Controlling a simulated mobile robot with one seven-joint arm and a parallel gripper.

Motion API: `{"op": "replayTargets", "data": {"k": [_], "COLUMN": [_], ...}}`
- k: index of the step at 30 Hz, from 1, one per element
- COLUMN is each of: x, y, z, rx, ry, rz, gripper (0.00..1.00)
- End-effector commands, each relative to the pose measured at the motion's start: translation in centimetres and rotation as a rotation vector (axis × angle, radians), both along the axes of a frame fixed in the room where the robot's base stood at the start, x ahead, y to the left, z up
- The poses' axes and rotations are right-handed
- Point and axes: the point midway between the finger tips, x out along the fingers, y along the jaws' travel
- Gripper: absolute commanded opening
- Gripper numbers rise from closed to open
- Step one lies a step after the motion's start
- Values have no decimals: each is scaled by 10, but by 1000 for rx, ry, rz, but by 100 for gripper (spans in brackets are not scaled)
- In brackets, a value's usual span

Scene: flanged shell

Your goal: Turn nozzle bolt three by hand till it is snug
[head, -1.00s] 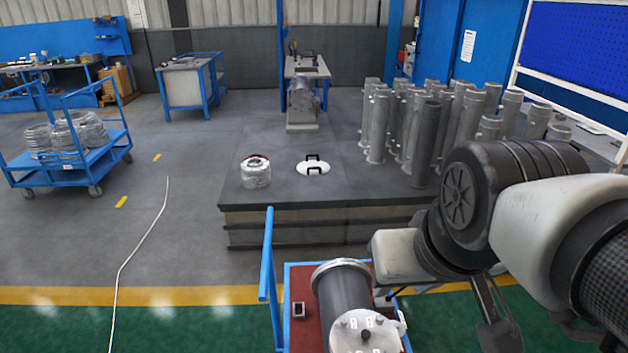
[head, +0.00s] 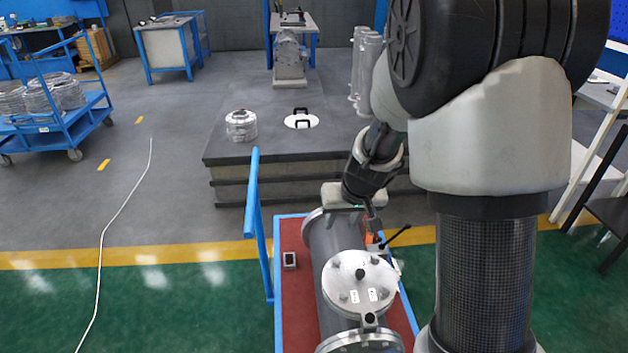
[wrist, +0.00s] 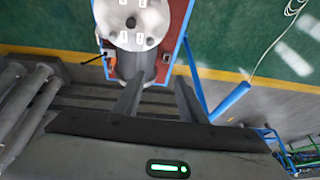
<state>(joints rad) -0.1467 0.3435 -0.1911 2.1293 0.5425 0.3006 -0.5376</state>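The grey flanged shell (head: 322,262) lies on the red-topped cart. Its pale round nozzle cover (head: 340,283) faces up, with several bolts and small white labels. The labels are too small to read, so I cannot tell which bolt is number three. The cover also shows at the top of the wrist view (wrist: 152,22). My gripper (head: 366,218) is above the far part of the shell, beyond the cover. In the wrist view my gripper (wrist: 158,94) has its two fingers wide apart with nothing held between them.
The cart (head: 290,308) has a blue rim and a blue upright rail (head: 255,215) at its left. A small dark box (head: 289,260) sits on it. A black lever and an orange item (head: 372,240) are right of the shell. A dark platform (head: 262,150) stands behind.

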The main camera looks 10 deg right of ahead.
Motion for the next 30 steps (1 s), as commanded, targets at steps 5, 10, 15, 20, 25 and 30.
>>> {"op": "replayTargets", "data": {"k": [5,10,15,20,25,30], "x": [16,21,30,43,57,70], "y": [-13,-17,-18,-17,-16,-16], "z": [-70,-87,-110,-143,-177,-209], "rx": [-57,-73,-72,-71,-71,-71], "ry": [19,22,23,24,24,23], "rz": [-11,-15,-15,-16,-16,-15], "gripper": [38,38,38,38,38,38]}}
